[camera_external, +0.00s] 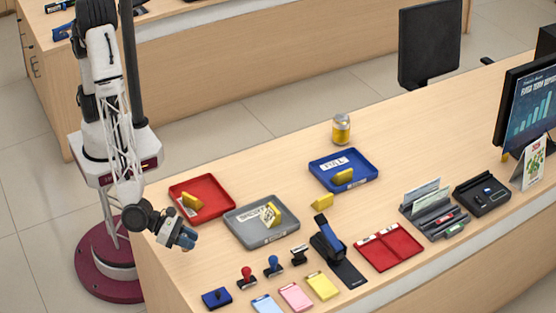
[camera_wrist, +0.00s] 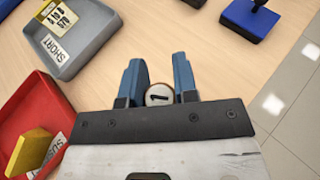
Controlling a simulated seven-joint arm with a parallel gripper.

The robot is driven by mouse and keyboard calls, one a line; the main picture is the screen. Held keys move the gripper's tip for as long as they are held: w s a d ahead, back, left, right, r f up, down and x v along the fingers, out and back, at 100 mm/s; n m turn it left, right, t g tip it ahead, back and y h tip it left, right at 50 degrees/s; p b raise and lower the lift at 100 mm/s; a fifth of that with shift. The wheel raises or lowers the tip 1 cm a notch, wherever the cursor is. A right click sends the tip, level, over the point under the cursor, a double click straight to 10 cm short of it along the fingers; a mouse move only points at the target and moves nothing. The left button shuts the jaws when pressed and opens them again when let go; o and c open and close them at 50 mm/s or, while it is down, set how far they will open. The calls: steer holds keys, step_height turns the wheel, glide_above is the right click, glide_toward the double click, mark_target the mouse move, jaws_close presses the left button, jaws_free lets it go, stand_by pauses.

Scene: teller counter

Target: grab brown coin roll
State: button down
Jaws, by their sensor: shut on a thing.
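My gripper (camera_wrist: 159,82) has two blue fingers, shut on a coin roll (camera_wrist: 159,95) that sits between them in the wrist view. Only the roll's round end shows, pale with a dark mark and a brownish rim; the rest of its body is hidden. In the external view my gripper (camera_external: 186,238) hangs low at the counter's left edge, left of the grey tray.
A red tray (camera_external: 230,208) and a grey tray (camera_external: 233,230), each with a yellow thing inside, stand close by. A blue tray (camera_external: 318,160), a jar (camera_external: 341,130) and several stamps are farther right. The counter between the gripper and the stamps is clear.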

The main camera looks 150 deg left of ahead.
steer(key=s, duration=0.6)
steer(key=shift+r, duration=0.25)
